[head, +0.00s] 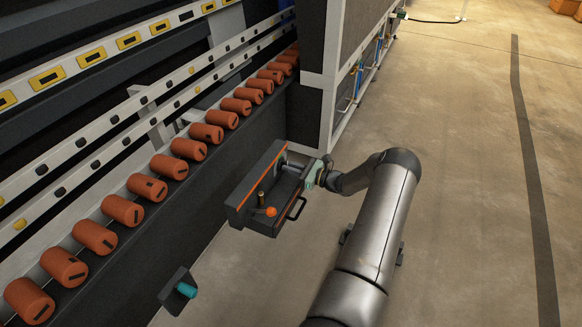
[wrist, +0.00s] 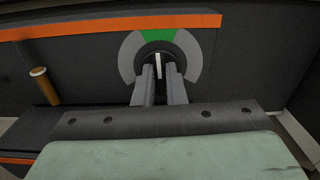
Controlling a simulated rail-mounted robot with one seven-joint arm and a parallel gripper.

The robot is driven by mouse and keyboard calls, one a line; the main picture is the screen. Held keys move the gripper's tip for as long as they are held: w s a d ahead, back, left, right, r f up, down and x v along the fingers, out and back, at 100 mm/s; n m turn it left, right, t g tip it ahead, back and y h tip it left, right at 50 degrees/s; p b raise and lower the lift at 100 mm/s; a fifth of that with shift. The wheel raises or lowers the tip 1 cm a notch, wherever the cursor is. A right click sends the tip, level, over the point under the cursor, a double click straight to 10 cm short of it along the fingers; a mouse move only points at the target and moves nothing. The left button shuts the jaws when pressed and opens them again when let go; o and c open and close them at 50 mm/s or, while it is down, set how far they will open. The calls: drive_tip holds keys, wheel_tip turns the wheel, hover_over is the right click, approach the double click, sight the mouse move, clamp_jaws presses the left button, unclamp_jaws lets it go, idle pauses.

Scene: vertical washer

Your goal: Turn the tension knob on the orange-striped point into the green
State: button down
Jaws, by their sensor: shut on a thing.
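The orange-striped point (head: 240,205) is a dark box on the machine's side, with an orange stripe along its edge. In the wrist view its panel carries a round dial with a green sector (wrist: 157,35) at the top and grey sectors (wrist: 128,57) beside it. The tension knob (wrist: 158,65) sits at the dial's centre with a white mark, nearly upright and pointing up towards the green. My gripper (wrist: 160,75) is shut on the knob, one finger on each side, hiding its lower part. In the head view my gripper (head: 284,164) reaches the box from the right.
An orange ball-ended lever (head: 270,212), a brass-coloured peg (wrist: 42,85) and a black handle (head: 297,208) are on the box. A row of orange rollers (head: 205,132) runs along the machine. A teal knob (head: 187,290) is nearer. The floor at right is clear.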

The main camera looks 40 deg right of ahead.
drive_tip(key=shift+m, duration=0.3)
drive_tip(key=c, duration=1.5)
unclamp_jaws()
drive_tip(key=p+v, duration=0.2)
drive_tip(key=v, duration=1.5)
drive_tip(key=shift+s+p, duration=0.3)
drive_tip(key=shift+p, duration=0.05)
